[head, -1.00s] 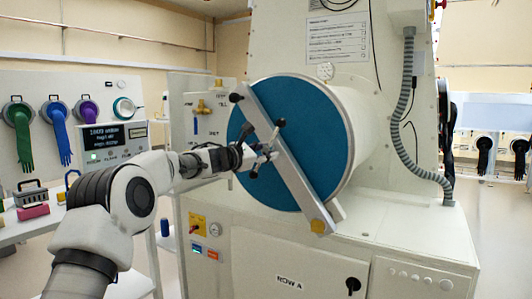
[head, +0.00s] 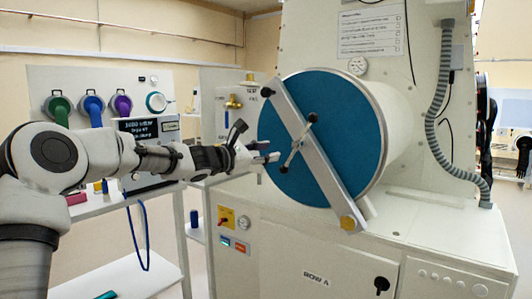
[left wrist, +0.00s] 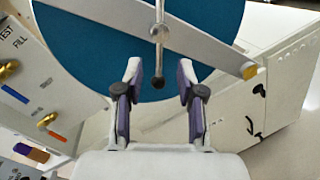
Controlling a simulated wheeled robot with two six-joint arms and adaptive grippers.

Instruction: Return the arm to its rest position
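My left gripper (head: 268,152) is left of the big round blue door (head: 350,155), close to its left edge in the head view. In the left wrist view the two fingers (left wrist: 160,85) are apart with nothing between them. The door handle (head: 296,143), a metal bar with dark knobs, sits at the middle of a grey diagonal bar (head: 325,170). In the left wrist view one knob end (left wrist: 158,82) of the handle shows ahead of the fingers, apart from them as far as I can tell. My right gripper is not in view.
A white panel with gas valves (head: 234,102) stands behind my left gripper. The white glovebox body (head: 300,250) lies below and right of the door. A ridged grey hose (head: 432,130) hangs at right.

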